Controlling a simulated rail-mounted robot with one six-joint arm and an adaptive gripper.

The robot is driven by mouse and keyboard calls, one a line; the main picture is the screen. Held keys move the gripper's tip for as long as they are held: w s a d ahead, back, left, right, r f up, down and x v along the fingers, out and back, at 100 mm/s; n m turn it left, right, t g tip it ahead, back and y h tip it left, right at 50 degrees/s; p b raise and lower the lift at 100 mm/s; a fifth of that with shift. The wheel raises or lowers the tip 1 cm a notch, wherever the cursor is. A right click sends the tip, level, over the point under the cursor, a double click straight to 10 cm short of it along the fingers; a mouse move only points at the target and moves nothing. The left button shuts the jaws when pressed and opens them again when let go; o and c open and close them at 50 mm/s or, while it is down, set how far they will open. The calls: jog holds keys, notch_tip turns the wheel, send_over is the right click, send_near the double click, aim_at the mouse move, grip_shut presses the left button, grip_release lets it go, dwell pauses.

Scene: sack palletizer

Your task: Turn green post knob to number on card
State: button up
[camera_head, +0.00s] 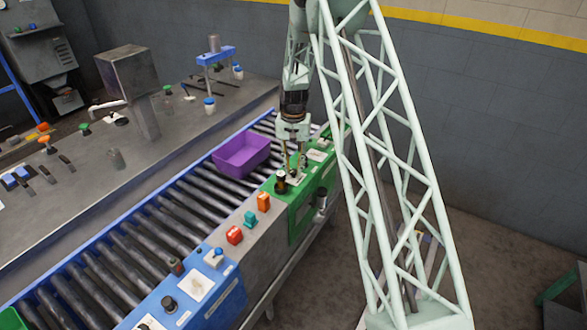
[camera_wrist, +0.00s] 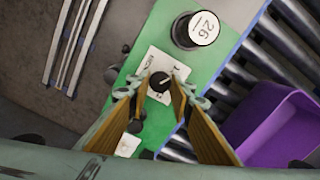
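The green post panel (camera_head: 299,222) stands at the right side of the roller conveyor and also shows in the wrist view (camera_wrist: 215,58). Its black knob (camera_wrist: 159,82) has a pale pointer line and sits on a white dial plate (camera_wrist: 148,62) whose marks are mostly unreadable. My gripper (camera_wrist: 161,80) points down over the knob, its two fingertips apart on either side. I cannot tell whether they touch it. In the head view my gripper (camera_head: 292,170) hides the knob. A white card (camera_head: 317,155) lies on the panel; its print is unreadable and my finger partly covers it in the wrist view (camera_wrist: 128,145).
A black cylinder (camera_wrist: 184,34) with a white top, seemingly marked 26, stands beside the dial; it is close to my gripper in the head view (camera_head: 280,184). A purple bin (camera_head: 240,158) sits on the conveyor (camera_head: 150,232). Orange (camera_head: 263,202), teal (camera_head: 250,220) and red (camera_head: 234,236) blocks stand nearer.

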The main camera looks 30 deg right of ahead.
aim_at(294, 171)
jog(key=o, duration=0.4)
jog(key=shift+r, duration=0.15)
notch_tip(294, 171, up, 12)
jog(key=shift+f, duration=0.15)
dwell(0.7)
dwell(0.5)
